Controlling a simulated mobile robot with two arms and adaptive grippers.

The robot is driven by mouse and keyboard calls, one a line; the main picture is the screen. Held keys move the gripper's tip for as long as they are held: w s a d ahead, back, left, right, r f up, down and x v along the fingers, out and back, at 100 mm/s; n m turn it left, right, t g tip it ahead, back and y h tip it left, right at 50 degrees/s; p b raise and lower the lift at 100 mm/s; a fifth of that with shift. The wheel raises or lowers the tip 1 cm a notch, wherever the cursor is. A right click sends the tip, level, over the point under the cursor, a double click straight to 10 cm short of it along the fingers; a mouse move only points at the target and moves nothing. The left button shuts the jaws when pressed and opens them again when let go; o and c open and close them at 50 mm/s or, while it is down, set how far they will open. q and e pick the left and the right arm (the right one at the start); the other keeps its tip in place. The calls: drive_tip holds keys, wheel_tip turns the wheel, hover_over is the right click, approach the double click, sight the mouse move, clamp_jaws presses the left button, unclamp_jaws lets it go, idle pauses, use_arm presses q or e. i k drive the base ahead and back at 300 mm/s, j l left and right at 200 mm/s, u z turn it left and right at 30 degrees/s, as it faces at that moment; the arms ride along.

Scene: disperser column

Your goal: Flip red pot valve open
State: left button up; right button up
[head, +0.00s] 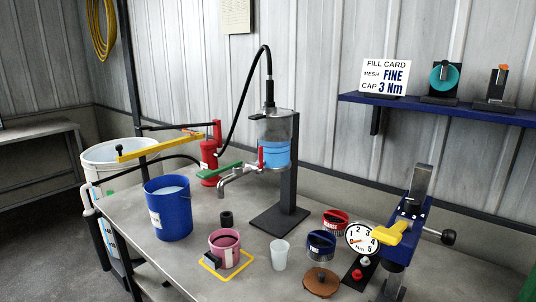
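A clear pot (274,128) with blue liquid is held on a dark stand. A small upright red lever (261,158) sits at the pot's lower left, by the metal spout (238,178). A long green handle (219,171) lies roughly level over the spout and points left. A separate red cylinder (209,160) stands behind the green handle, under a yellow bar (160,149). I cannot tell from this view whether the red lever's valve is open or shut. Neither of my grippers shows, and nothing is seen touching the lever.
A blue bucket (168,210), pink pot (224,247), white cup (279,254) and blue-banded jar (321,245) stand on the grey bench (133,230). A blue device with a yellow handle (392,238) and a dial stands right. A black hose (237,100) arches above the pot.

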sight(260, 169)
drive_tip(key=i+j+z, duration=0.1)
drive_tip(key=i+j, duration=0.25)
drive_tip(key=i, duration=0.15)
drive_tip(key=i+j+z, duration=0.15)
drive_tip(key=i+j, duration=0.2)
drive_tip(key=i, duration=0.1)
